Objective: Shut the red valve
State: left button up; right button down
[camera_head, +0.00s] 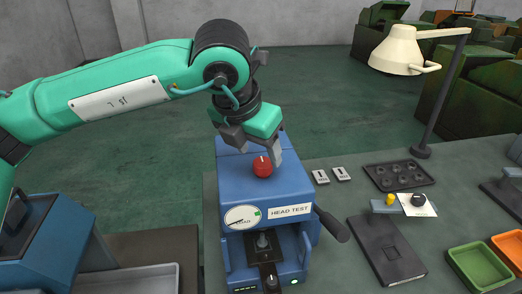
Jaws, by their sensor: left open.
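The red valve (262,167) is a round red knob with a pale mark on its top. It sits on the upper face of a blue machine (285,188) labelled "HEAD TEST". My left gripper (256,158) points down over the machine with its jaws apart. Its fingers appear on either side of the knob, close above or behind it. I cannot tell whether they touch it. My right gripper is not in view.
The machine has a dial (243,217) and a black side lever (331,224). To the right are a desk lamp (404,50), a dark holed tray (399,176), a dark block (387,250), a green tray (479,267) and an orange tray (508,248).

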aim_at(262, 162)
pick_arm(q)
jog(key=shift+x, duration=1.1)
jog(key=shift+w+d+f+p, duration=0.15)
jog(key=shift+f+p, duration=0.15)
jog(key=shift+f, duration=0.25)
